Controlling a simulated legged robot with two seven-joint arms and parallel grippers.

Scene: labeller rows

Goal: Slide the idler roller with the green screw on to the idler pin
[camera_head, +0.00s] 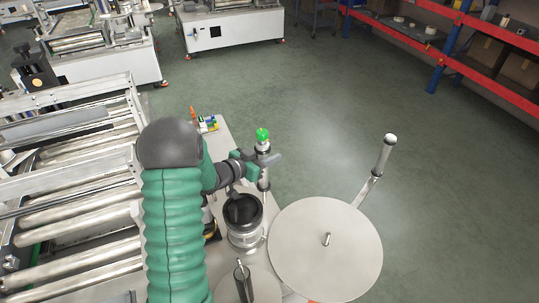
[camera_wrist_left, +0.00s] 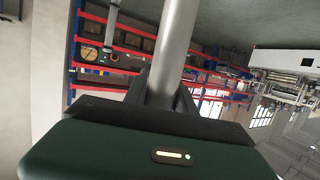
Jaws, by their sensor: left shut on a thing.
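The idler roller (camera_head: 263,181) is a slim metal cylinder with a bright green screw (camera_head: 262,135) at its top. It stands nearly upright beside the machine's plate. My left gripper (camera_head: 264,159) is shut on the roller, just below the green screw. In the left wrist view the metal cylinder (camera_wrist_left: 176,42) runs up from between the dark fingers (camera_wrist_left: 168,95). I cannot tell whether the roller's lower end is around a pin or apart from it. An upright metal pin (camera_head: 240,275) shows near the bottom edge, but I cannot tell whether it is the idler pin. My right gripper is out of view.
A large pale disc (camera_head: 310,265) lies right of the roller, with a crank handle (camera_head: 384,153) beyond it. A black-topped cylinder (camera_head: 243,212) stands just below the gripper. Conveyor rollers (camera_head: 80,222) fill the left. Small coloured items (camera_head: 208,124) lie behind. The floor (camera_head: 340,110) beyond is clear.

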